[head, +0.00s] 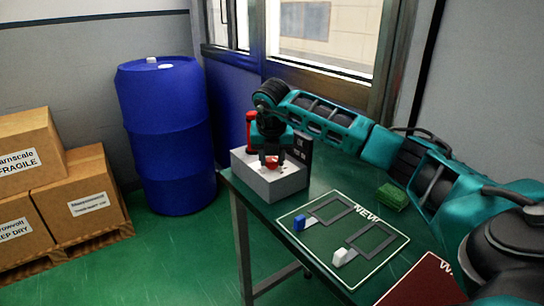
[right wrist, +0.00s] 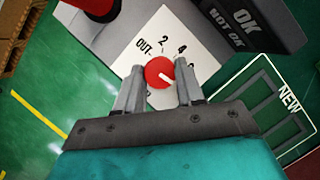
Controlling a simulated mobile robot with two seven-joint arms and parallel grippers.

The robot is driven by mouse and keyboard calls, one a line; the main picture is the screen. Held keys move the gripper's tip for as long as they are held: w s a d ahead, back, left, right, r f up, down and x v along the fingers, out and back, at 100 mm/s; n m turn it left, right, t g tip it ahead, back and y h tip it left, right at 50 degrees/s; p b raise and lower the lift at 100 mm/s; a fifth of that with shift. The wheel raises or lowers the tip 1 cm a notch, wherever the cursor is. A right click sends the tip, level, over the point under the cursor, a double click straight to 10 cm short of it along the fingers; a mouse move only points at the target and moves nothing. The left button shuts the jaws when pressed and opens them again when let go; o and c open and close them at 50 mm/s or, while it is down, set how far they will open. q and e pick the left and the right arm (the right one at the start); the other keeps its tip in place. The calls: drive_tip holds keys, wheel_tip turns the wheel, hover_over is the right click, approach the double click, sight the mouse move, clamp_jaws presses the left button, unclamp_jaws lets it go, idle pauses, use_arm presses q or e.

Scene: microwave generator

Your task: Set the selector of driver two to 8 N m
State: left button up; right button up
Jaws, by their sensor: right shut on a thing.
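A grey box (head: 262,184) stands on the green table's far left corner. On its top is a white dial plate (right wrist: 128,68) with the marks OUT, 2 and 4 readable; the other marks are hidden or cut off by my gripper. A round red selector knob (right wrist: 159,71) sits on the plate, with a white pointer line aimed to the lower right in the right wrist view, away from OUT. My right gripper (right wrist: 158,92) is shut on the knob, one finger on each side. The knob also shows in the head view (head: 271,163). My left gripper is not in view.
A black OK / NOT OK block (head: 303,148) stands beside the box, and a red post (head: 251,132) behind it. A NEW mat (head: 376,268) holds a blue piece (head: 299,223) and a white piece (head: 344,256). A green block (head: 392,197) lies beyond it.

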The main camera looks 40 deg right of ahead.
drive_tip(key=shift+r, duration=0.1)
drive_tip(key=o, duration=0.8)
drive_tip(key=shift+o, duration=1.2)
use_arm(q)
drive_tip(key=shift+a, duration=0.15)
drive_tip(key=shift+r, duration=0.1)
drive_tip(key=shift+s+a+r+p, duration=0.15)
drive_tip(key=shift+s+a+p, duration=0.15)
drive_tip(key=shift+p, duration=0.5)
use_arm(e)
drive_tip(key=v, duration=1.2)
drive_tip(key=shift+s+r, duration=0.2)
drive_tip(key=shift+r, duration=0.15)
